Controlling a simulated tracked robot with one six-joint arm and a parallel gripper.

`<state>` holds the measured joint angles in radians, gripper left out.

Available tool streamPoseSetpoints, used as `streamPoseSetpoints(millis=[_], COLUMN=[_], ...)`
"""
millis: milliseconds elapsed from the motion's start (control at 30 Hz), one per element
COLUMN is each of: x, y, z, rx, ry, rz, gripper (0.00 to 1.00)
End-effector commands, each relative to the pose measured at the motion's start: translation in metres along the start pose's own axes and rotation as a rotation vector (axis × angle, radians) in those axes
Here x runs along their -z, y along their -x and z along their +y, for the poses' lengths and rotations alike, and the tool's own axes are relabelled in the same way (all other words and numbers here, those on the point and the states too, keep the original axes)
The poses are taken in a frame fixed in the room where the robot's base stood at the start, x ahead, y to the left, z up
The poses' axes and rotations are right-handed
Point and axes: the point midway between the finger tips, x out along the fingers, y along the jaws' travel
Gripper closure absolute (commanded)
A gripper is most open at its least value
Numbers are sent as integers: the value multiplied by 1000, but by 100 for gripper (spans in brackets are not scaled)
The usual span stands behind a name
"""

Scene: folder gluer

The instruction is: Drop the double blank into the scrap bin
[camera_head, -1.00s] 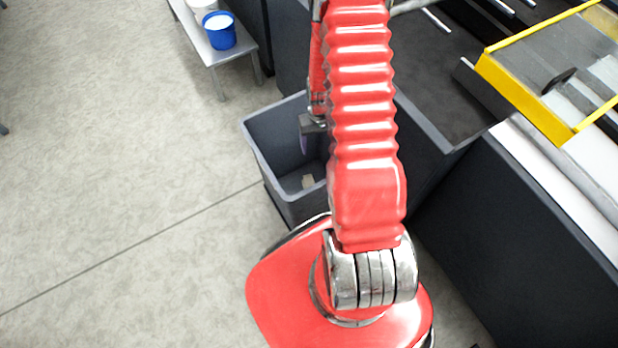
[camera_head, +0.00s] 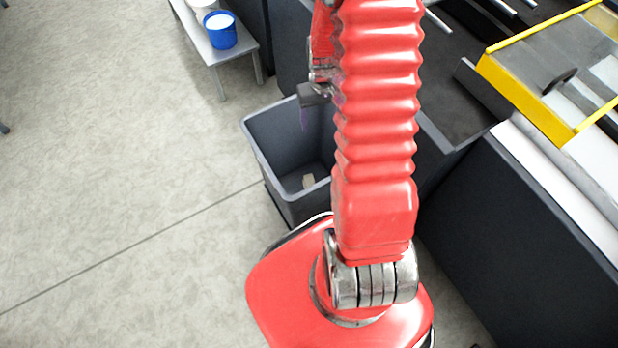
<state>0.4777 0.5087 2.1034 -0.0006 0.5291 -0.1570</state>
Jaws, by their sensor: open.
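The grey scrap bin (camera_head: 262,162) stands open on the floor behind my red base. My gripper (camera_head: 306,108) is over the back part of the bin, partly hidden by my red arm. It is open. A thin purplish strip shows just below its dark body; I cannot tell what it is. No other blank can be made out. The right part of the bin is hidden behind my arm.
A small grey bench (camera_head: 238,48) with a blue tub (camera_head: 220,30) and a white tub stands behind the bin. The dark machine with a yellow-edged frame (camera_head: 530,95) fills the right side. The floor at left is clear.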

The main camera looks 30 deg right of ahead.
Motion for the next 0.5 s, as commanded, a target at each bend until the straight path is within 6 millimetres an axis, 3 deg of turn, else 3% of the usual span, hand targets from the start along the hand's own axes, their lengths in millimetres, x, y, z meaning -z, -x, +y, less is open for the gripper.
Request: streamPoseSetpoints(millis=[500], x=[0], y=[9], z=[0], rx=[0], ry=[0], rz=[-1], gripper=[31])
